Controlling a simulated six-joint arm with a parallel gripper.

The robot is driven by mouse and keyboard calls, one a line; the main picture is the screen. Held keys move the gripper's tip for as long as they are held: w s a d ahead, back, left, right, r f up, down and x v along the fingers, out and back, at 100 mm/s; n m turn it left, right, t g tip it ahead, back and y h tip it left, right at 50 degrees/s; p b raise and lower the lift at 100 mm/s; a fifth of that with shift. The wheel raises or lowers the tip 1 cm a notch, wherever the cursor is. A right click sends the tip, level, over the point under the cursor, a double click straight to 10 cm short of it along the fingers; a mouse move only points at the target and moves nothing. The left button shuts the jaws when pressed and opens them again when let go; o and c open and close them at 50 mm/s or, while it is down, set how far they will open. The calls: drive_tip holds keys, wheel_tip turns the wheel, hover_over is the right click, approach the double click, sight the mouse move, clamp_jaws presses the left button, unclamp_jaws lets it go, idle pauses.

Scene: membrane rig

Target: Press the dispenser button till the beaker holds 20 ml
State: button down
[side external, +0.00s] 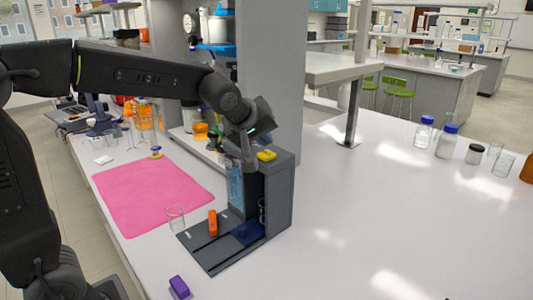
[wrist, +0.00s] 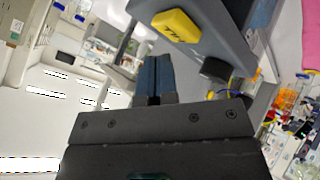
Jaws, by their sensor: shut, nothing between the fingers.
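The dark grey dispenser rig (side external: 277,190) stands on the white bench. A yellow button-like block (side external: 266,155) is on its top; in the wrist view the yellow block (wrist: 177,25) carries dark lettering. My gripper (side external: 234,165) is at the rig's top, left of the yellow block. In the wrist view the fingers of my gripper (wrist: 155,78) are together, empty and apart from the yellow block. A clear glass beaker (side external: 175,218) stands by the pink mat's front edge, left of the rig's base. No liquid level can be made out in it. Bluish clear material (side external: 235,187) shows below my gripper.
An orange piece (side external: 213,223) stands on the rig's flat base. A purple block (side external: 179,287) lies at the bench front. The pink mat (side external: 150,195) is left of the rig. Capped bottles (side external: 446,142) stand far right.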

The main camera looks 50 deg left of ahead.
sight(264, 153)
drive_tip(key=shift+f, duration=0.15)
drive_tip(key=shift+f, duration=0.3)
drive_tip(key=shift+f, duration=0.65)
idle(0.9)
drive_tip(key=shift+r, duration=1.05)
drive_tip(key=shift+r, duration=2.55)
